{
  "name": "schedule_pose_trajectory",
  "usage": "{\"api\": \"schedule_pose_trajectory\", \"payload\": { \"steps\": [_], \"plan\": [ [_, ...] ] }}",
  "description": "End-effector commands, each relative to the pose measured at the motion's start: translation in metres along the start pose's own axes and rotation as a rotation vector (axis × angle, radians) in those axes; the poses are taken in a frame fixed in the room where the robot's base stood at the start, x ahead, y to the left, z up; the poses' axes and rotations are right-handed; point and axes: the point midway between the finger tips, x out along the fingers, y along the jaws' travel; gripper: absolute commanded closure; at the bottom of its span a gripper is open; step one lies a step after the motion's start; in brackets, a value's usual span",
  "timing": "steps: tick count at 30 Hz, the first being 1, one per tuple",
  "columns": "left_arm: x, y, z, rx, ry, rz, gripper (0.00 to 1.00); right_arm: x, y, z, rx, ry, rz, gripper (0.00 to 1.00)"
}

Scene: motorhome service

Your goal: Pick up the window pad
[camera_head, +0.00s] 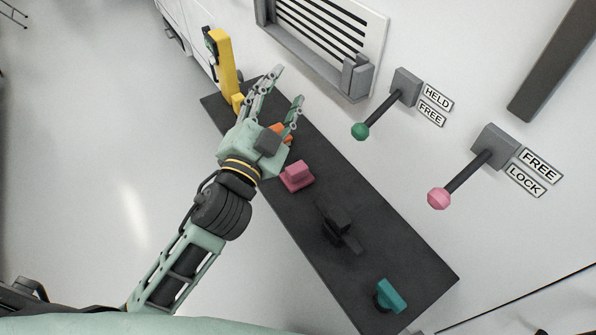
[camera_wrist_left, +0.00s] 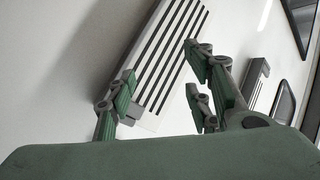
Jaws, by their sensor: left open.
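My left gripper (camera_head: 287,86) is open and empty, over the far part of a dark bench top (camera_head: 285,220). It also shows in the left wrist view (camera_wrist_left: 157,78) with its fingers spread apart. Several small pad-like pieces lie on the bench: an orange one (camera_head: 284,131) partly hidden behind the gripper, a pink one (camera_head: 296,177) just below the hand, a black one (camera_head: 338,222) and a teal one (camera_head: 391,295). I cannot tell which is the window pad. My right gripper is not in view.
A yellow upright device (camera_head: 226,62) stands at the bench's far end. A louvred vent (camera_head: 320,40) is on the white wall at right, with a green-knobbed lever (camera_head: 361,131) and a pink-knobbed lever (camera_head: 439,198) beside the bench. The floor at left is clear.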

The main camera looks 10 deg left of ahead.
Motion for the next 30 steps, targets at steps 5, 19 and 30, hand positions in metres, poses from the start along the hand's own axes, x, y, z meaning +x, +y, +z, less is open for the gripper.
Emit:
{"api": "schedule_pose_trajectory", "payload": {
  "steps": [5, 19, 30],
  "plan": [
    [0.008, 0.003, -0.128, 0.297, 0.505, -0.029, 0.53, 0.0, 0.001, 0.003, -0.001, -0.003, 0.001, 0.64],
    [-0.08, 0.156, -0.16, 1.29, 1.483, 0.413, 0.53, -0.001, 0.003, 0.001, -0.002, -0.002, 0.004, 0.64],
    [-0.055, 0.115, 0.035, 2.014, 1.494, 1.219, 0.53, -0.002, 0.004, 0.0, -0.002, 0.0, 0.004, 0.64]
  ]
}}
